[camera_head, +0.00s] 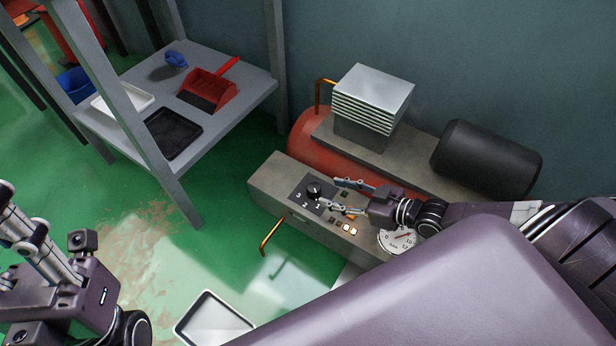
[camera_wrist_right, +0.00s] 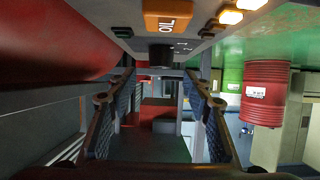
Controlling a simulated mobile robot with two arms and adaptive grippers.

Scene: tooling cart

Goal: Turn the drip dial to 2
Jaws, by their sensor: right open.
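The drip dial (camera_head: 314,189) is a small black knob on a dark plate marked 1, 2 and 3, on the grey control box (camera_head: 270,184). Its pointer is too small to read. My right gripper (camera_head: 329,193) is open, its two fingers spread at the right of the dial. In the right wrist view, the dial (camera_wrist_right: 161,54) is a dark cylinder centred between the fingertips of my right gripper (camera_wrist_right: 158,76); I cannot tell whether they touch it. My left gripper (camera_head: 55,245) is partly in view at the lower left, away from the box; its jaw opening is unclear.
A round white gauge (camera_head: 398,240) and lit buttons (camera_head: 350,229) sit near my right gripper. Behind the box is a red tank (camera_head: 304,131) with a black cylinder (camera_head: 487,158). An orange handle (camera_head: 271,235) sticks out in front. A white-rimmed tray (camera_head: 182,328) lies on the green floor.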

